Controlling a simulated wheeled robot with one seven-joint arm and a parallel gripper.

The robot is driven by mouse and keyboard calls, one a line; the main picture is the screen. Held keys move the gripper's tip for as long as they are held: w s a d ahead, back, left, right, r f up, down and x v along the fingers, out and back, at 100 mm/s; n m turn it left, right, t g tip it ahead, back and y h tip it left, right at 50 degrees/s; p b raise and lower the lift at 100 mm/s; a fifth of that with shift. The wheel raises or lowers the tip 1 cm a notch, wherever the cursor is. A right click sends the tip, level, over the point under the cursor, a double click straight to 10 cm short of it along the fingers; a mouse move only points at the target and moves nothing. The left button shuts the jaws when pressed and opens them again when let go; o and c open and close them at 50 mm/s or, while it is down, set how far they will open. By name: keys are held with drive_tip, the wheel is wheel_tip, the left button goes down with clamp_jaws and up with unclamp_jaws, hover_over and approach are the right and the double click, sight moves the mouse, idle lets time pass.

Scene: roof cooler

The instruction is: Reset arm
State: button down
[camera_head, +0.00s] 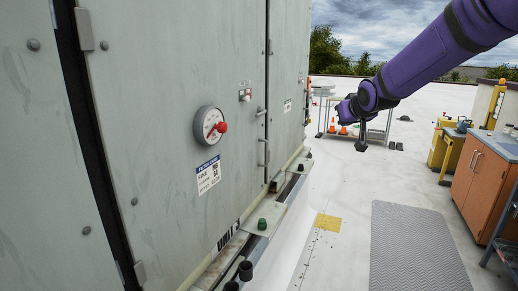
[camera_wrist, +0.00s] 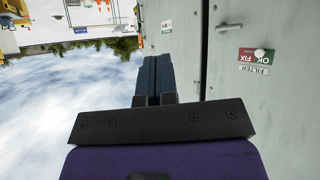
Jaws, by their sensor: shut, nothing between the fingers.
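My purple arm reaches in from the upper right in the head view, and my gripper (camera_head: 361,144) hangs at its end in the free space right of the cooler cabinet. In the wrist view my gripper (camera_wrist: 152,62) shows its two dark fingers side by side, shut with nothing held. The grey-green cooler cabinet (camera_head: 160,110) fills the left of the head view, and its panels (camera_wrist: 285,110) also show on the right of the wrist view. My gripper looks apart from the cabinet.
A round gauge with a red knob (camera_head: 210,126) sticks out of the cabinet. A metal cart (camera_head: 377,115) and orange cones (camera_head: 332,128) stand behind my gripper. An orange-brown cupboard (camera_head: 476,180) stands at right. A grey mat (camera_head: 415,245) lies on open floor.

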drive_tip(key=s+d+m+g, duration=0.1)
drive_tip(key=s+d+g, duration=0.1)
drive_tip(key=s, duration=1.9)
drive_tip(key=s+d+f+m+g+h, duration=0.1)
drive_tip(key=s+d+g, duration=0.2)
drive_tip(key=s, duration=1.9)
drive_tip(key=shift+s+f+g, duration=0.15)
drive_tip(key=shift+f+g, duration=0.1)
drive_tip(key=shift+g, duration=0.45)
